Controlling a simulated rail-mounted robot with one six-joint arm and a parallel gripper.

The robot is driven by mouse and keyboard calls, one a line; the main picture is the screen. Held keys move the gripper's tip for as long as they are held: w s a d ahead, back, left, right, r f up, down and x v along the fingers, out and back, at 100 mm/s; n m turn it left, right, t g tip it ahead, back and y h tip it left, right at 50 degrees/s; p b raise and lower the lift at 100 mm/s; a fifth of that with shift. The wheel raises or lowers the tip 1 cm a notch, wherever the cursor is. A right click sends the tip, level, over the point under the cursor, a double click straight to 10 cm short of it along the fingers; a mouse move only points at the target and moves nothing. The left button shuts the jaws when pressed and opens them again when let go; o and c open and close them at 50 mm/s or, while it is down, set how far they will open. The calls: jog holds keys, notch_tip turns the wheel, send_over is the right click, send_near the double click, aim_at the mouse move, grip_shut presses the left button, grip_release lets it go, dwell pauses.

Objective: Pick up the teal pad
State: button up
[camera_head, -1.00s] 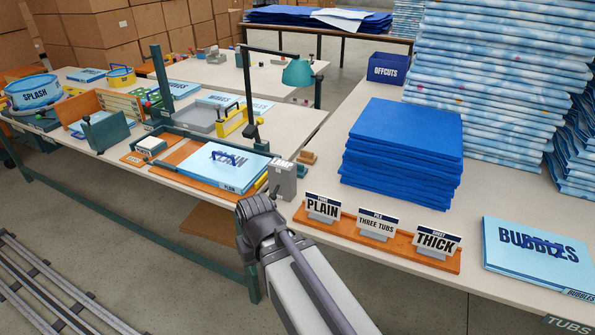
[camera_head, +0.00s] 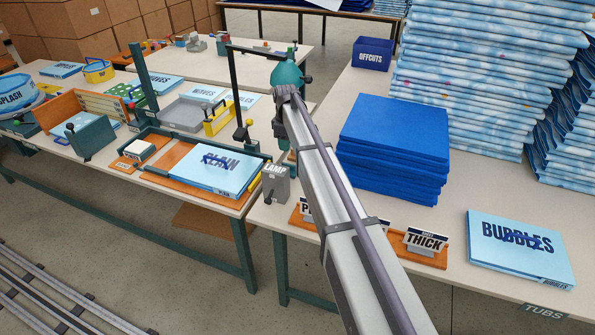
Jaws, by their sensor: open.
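I cannot make out a thing that is plainly a teal pad. A small white-topped block (camera_head: 140,149) sits on an orange board at the left end of the work tray. A light-blue PLAIN pack (camera_head: 213,173) lies in the same tray (camera_head: 178,183).
A lamp box (camera_head: 275,187) stands right of the tray. A dark-blue stack (camera_head: 393,150), a BUBBLES pack (camera_head: 520,248) and an OFFCUTS box (camera_head: 372,53) are on the right table. A sign rack (camera_head: 425,257) stands at its front, partly behind my arm.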

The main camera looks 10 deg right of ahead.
jog(key=b, duration=0.4)
send_over(289, 164)
jog(key=f, duration=0.5)
jog(key=shift+a+f, duration=0.15)
jog(key=shift+a, duration=0.1)
jog(key=f+b, duration=0.5)
jog(key=shift+w+d+f, duration=0.1)
jog(key=shift+d, duration=0.1)
jog(key=shift+r, duration=0.25)
grip_shut()
